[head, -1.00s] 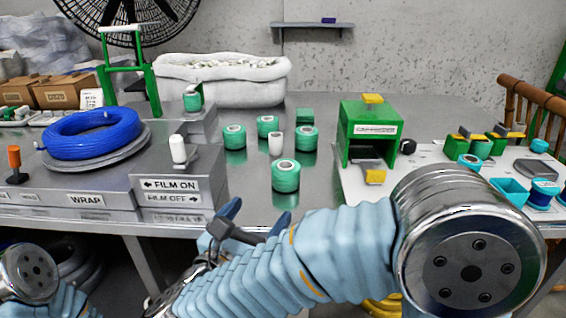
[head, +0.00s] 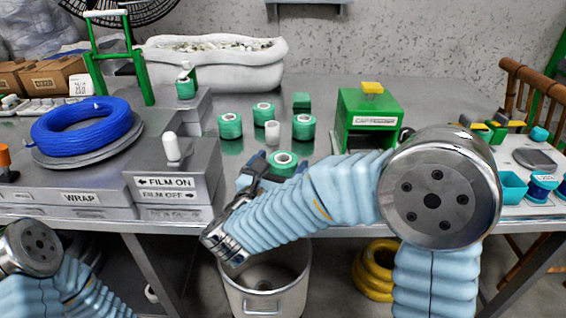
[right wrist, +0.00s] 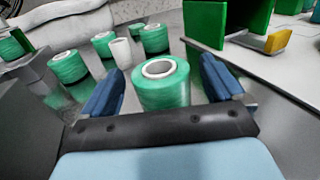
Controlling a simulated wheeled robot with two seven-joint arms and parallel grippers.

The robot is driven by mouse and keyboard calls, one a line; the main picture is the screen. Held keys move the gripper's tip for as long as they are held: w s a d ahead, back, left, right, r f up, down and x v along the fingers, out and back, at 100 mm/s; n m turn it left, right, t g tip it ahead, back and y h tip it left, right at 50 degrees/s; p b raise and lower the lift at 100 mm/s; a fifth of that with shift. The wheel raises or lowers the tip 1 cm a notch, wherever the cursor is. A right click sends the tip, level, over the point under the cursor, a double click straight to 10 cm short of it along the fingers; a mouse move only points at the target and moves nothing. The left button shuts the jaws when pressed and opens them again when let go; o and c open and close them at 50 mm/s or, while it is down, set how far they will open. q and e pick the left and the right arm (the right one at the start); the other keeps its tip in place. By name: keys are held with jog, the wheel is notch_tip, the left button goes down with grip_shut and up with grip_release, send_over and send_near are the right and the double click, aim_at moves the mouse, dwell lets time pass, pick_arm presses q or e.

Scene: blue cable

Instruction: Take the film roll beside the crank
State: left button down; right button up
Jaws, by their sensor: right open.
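Several green film rolls with white cores stand on the metal table. The nearest film roll (head: 283,163) is partly hidden by my right arm; in the right wrist view this roll (right wrist: 162,86) stands upright between the open fingers. My right gripper (head: 262,168) is open and empty, close in front of it. Other rolls stand behind: a left one (head: 230,126), a middle one (head: 263,111) and a right one (head: 304,127). Another green roll (head: 185,89) sits on the grey machine under a white-topped holder. I cannot tell which part is the crank. My left gripper is out of view.
A white cylinder (head: 272,133) stands among the rolls. A blue cable coil (head: 73,127) lies on a turntable at left, beside a white-knobbed lever (head: 172,147). A green cap feeder (head: 368,120) stands at right. A bin (head: 264,283) is below the table's front edge.

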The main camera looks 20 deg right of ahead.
jog(key=shift+x, duration=1.05)
jog(key=shift+c, duration=0.3)
jog(key=c, duration=1)
jog(key=shift+c, duration=0.6)
jog(key=shift+r, duration=0.1)
